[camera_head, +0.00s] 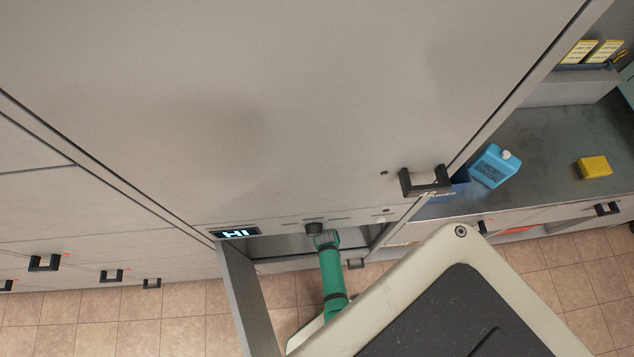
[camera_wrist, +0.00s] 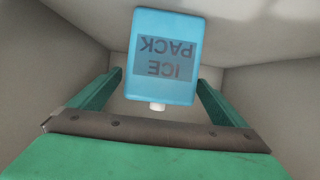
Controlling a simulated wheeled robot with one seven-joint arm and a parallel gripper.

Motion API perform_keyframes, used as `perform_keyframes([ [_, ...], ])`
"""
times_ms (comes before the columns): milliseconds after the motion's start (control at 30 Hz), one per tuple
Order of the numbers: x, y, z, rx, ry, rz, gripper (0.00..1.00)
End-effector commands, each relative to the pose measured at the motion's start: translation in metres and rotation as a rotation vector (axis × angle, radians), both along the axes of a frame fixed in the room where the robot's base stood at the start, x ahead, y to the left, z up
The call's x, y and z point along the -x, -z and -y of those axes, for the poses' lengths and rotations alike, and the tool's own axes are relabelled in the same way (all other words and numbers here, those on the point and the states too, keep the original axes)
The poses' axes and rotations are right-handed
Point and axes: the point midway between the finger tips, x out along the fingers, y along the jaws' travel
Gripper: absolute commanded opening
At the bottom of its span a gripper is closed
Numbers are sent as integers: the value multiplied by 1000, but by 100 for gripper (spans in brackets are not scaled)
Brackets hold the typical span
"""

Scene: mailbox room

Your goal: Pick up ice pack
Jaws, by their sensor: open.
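A light blue ice pack (camera_wrist: 166,32) with dark lettering and a white cap lies ahead of my gripper (camera_wrist: 158,78) in the wrist view. Its lettering is upside down and its cap points toward me. My green fingers are open, one on each side, with a gap between each finger and the pack. In the head view my green arm enters an open compartment (camera_head: 290,245) low in the grey locker wall; my fingers and that pack are hidden there. Another blue ice pack (camera_head: 493,166) with a white cap is on the dark counter at right.
Pale walls (camera_wrist: 265,95) close in around the pack in the wrist view. An open door (camera_head: 245,295) hangs left of my arm. A yellow block (camera_head: 594,167) sits on the dark counter (camera_head: 545,150). A black handle (camera_head: 425,181) juts out above right of the opening.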

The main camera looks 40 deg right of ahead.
Motion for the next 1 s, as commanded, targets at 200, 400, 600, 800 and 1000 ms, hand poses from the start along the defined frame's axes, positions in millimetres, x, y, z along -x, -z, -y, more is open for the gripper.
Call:
perform_keyframes([
  [200,-1,0,0,-1,0,0,96],
  [400,-1,0,0,-1,0,0,60],
  [600,-1,-1,0,0,0,2,42],
  [800,-1,-2,1,0,0,2,42],
  [1000,-1,-14,1,1,0,4,42],
])
